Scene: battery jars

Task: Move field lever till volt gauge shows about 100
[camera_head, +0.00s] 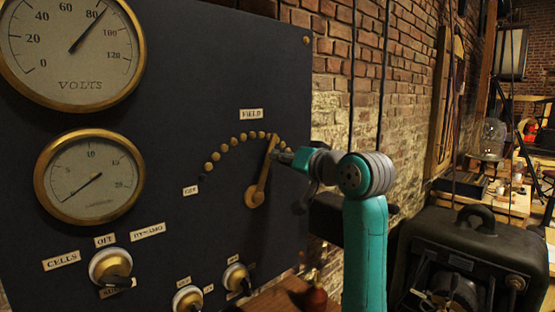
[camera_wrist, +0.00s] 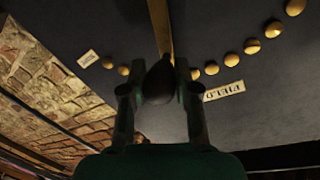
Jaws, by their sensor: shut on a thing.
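The volt gauge (camera_head: 72,50) is a brass-rimmed dial at the upper left of the dark panel. Its needle points between 80 and 100, a little past 80. The field lever (camera_head: 262,178) is a brass arm on a round pivot, pointing up and slightly right along an arc of brass studs (camera_head: 233,139). My gripper (camera_head: 279,156) is at the lever's upper end. In the wrist view the two fingers (camera_wrist: 157,86) are shut on the lever's dark knob (camera_wrist: 158,82), one on each side. The brass lever (camera_wrist: 161,28) runs up behind it.
A second gauge (camera_head: 90,177) is below the volt gauge. A selector knob (camera_head: 110,268) and two smaller knobs are low on the panel. A FIELD tag (camera_head: 251,115) sits above the studs. A brick wall (camera_head: 335,60) and a dark machine (camera_head: 470,250) are to the right.

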